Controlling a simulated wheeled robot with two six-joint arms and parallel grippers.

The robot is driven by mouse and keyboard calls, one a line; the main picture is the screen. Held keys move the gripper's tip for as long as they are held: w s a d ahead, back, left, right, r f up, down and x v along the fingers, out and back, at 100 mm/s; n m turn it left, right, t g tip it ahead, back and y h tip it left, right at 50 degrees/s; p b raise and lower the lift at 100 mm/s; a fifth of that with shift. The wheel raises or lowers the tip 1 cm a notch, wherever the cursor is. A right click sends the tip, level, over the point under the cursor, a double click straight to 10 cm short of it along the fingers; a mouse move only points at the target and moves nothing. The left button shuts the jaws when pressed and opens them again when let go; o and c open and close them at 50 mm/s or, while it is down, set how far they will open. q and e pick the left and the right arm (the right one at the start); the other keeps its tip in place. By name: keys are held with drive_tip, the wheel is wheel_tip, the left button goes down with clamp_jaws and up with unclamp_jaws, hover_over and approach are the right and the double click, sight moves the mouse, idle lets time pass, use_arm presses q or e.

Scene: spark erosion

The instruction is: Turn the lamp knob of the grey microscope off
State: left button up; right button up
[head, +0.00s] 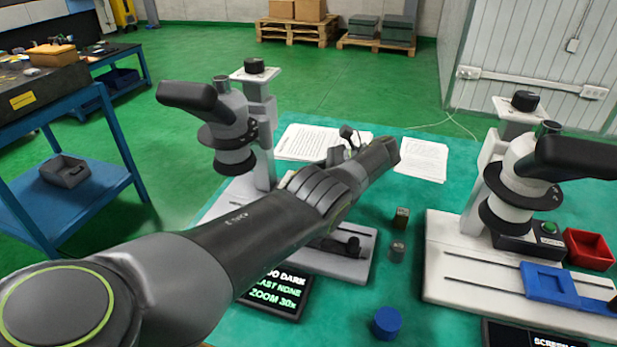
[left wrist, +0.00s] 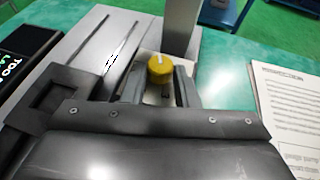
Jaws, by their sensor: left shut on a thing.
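The grey microscope (head: 232,125) stands on a pale base (head: 335,262) left of centre in the head view. Its yellow lamp knob (left wrist: 160,68), with a pale mark on top, shows in the left wrist view near the column's foot. My left gripper (left wrist: 159,88) is shut on the knob, one finger on each side. In the head view my left arm crosses in front of the base and hides the knob and fingertips. A small screen (head: 275,293) before the base reads "TOO DARK", "LAST NONE", "ZOOM 30x". My right gripper is not in view.
A white microscope (head: 514,165) with a blue slide part (head: 549,284) stands at right, near a red tray (head: 588,250). Papers (head: 420,160) lie behind my arm. Two small blocks (head: 400,217) (head: 397,251) and a blue cylinder (head: 387,322) stand between the microscopes.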

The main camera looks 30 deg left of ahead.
use_arm(q)
drive_tip(key=shift+f, duration=0.15)
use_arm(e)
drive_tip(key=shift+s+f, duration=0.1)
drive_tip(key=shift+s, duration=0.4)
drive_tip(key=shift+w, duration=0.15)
use_arm(q)
drive_tip(key=o, duration=1)
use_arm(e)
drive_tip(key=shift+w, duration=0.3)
